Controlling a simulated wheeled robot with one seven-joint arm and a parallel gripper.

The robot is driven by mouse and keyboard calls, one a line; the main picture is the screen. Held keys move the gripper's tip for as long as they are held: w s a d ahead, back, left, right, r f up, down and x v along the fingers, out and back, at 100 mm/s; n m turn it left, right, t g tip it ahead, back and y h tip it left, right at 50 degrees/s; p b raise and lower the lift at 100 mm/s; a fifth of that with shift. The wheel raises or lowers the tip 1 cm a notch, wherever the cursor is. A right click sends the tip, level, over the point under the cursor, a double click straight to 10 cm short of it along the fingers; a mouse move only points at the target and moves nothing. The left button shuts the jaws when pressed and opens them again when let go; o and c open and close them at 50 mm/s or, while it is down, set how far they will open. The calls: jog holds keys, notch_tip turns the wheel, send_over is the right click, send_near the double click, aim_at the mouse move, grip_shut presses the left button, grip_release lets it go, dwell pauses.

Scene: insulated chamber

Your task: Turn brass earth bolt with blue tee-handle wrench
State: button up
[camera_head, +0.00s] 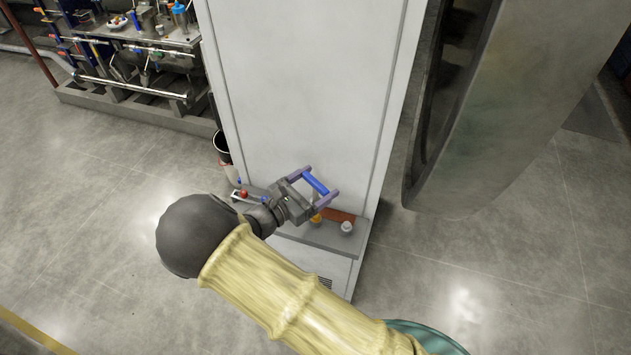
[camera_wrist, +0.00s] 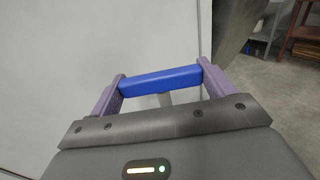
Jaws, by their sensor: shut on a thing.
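The blue tee-handle wrench (camera_head: 315,183) has its blue crossbar between the two purple fingers of my gripper (camera_head: 313,184). In the wrist view the blue crossbar (camera_wrist: 160,80) spans from one finger to the other, and my gripper (camera_wrist: 161,86) is shut on it. A short grey shaft (camera_wrist: 165,99) shows below the bar; its lower end is hidden. A brass-yellow piece (camera_head: 316,218) shows on the shelf just below my gripper; I cannot tell whether it is the earth bolt or whether the wrench touches it.
The grey shelf (camera_head: 290,232) juts from the tall white cabinet (camera_head: 300,90). On it are a reddish-brown block (camera_head: 338,215), a white knob-like piece (camera_head: 346,227) and a red ball-shaped knob (camera_head: 243,193). A large round metal door (camera_head: 500,110) stands at the right. Open floor lies around.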

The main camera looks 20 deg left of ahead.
aim_at(315, 201)
jog(key=shift+f+b, duration=1.1)
jog(key=shift+f, duration=1.05)
jog(key=shift+f, duration=1.25)
dwell(0.9)
jog(key=o, duration=1)
jog(key=b+v, duration=0.4)
jog(key=v, duration=1.3)
jog(key=shift+s+a+b, duration=0.15)
jog(key=shift+a+b, duration=0.1)
jog(key=shift+b, duration=0.15)
jog(key=c, duration=1.6)
